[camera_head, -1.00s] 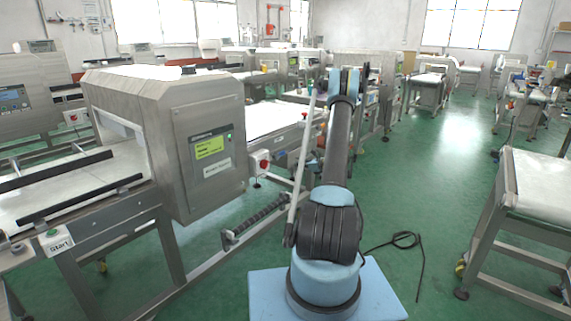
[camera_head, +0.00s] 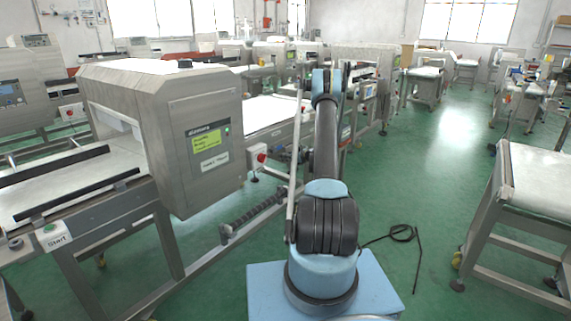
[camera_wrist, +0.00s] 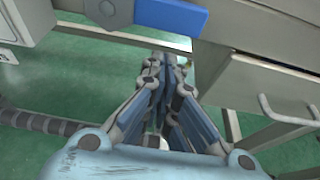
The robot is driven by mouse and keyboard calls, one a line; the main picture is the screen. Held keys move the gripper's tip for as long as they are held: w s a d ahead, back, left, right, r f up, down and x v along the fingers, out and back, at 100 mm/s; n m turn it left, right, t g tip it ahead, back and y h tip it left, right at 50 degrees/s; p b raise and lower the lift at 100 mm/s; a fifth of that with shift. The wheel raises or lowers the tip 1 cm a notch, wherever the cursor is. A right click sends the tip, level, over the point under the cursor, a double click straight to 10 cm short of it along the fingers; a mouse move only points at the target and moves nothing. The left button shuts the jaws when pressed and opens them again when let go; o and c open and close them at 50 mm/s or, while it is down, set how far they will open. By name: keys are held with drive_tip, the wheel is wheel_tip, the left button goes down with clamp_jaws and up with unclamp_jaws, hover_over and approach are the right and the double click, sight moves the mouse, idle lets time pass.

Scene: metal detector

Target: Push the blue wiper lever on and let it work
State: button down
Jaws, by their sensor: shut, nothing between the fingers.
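The blue wiper lever (camera_wrist: 171,16) shows at the top of the wrist view. It lies roughly level, its left end at a grey round pivot (camera_wrist: 107,10) on the machine frame. My gripper (camera_wrist: 166,62) points up the middle of the wrist view with its fingers together and nothing between them. In that picture its tips sit just below the lever, with a strip of green floor showing between them. I cannot tell how far apart they are in depth. In the head view my arm hides the gripper and the lever.
The metal detector (camera_head: 165,130) with its lit screen stands left of my arm, its conveyor (camera_head: 270,117) running behind. A white-topped table (camera_head: 540,180) stands at right. Green floor between is clear except for a black cable (camera_head: 400,233).

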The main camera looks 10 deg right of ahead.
drive_tip(key=shift+r, duration=1)
drive_tip(key=shift+w+d+r+n, duration=0.1)
drive_tip(key=shift+r+n, duration=0.05)
drive_tip(key=shift+n, duration=0.15)
